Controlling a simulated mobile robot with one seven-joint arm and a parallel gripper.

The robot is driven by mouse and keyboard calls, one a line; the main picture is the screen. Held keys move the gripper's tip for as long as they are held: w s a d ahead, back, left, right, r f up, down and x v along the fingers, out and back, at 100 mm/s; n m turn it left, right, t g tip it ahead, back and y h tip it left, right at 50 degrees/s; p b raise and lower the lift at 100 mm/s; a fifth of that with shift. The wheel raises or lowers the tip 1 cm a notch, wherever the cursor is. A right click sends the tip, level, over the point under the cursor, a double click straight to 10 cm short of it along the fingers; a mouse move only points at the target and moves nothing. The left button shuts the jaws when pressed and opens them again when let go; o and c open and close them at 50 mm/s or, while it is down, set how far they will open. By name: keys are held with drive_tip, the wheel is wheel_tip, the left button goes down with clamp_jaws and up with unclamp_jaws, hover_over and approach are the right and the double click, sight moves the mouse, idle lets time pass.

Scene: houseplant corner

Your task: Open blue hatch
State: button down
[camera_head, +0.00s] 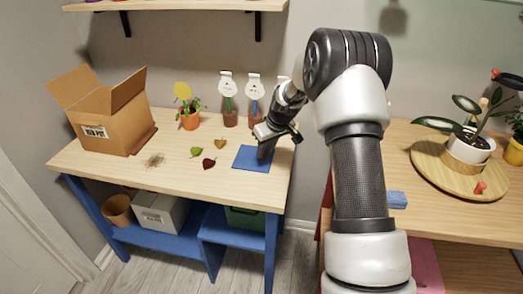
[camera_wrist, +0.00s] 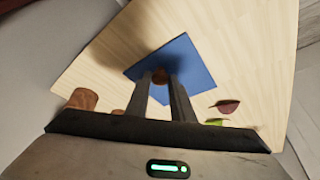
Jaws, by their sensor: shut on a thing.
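The blue hatch (camera_head: 243,162) is a square panel at the right part of the left wooden table's top. It looks about flat with the tabletop; I cannot tell whether any edge is raised. It also shows in the wrist view (camera_wrist: 190,58). A small round brown knob (camera_wrist: 159,75) sits on the hatch, partly hidden by my fingers. My gripper (camera_head: 263,153) points down over the hatch, and in the wrist view its fingers (camera_wrist: 160,82) are closed on the knob.
An open cardboard box (camera_head: 112,115) stands at the table's left. Several loose leaves (camera_head: 208,163) and a soil patch (camera_head: 154,160) lie left of the hatch. An orange flowerpot (camera_head: 190,121) and small pots with labels stand behind. A second table (camera_head: 450,218) with potted plants is at right.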

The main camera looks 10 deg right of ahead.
drive_tip(key=s+d, duration=0.1)
drive_tip(key=d, duration=0.1)
drive_tip(key=s+d+b, duration=0.1)
drive_tip(key=d, duration=0.2)
drive_tip(key=s+d, duration=0.1)
drive_tip(key=d, duration=0.2)
drive_tip(key=shift+s+d, duration=0.15)
drive_tip(key=shift+s, duration=0.1)
drive_tip(key=c, duration=1.5)
unclamp_jaws()
drive_tip(key=shift+c, duration=0.2)
drive_tip(key=shift+r, duration=0.1)
drive_tip(key=p+v, duration=0.2)
drive_tip(key=v, duration=1.5)
drive_tip(key=shift+r, duration=0.1)
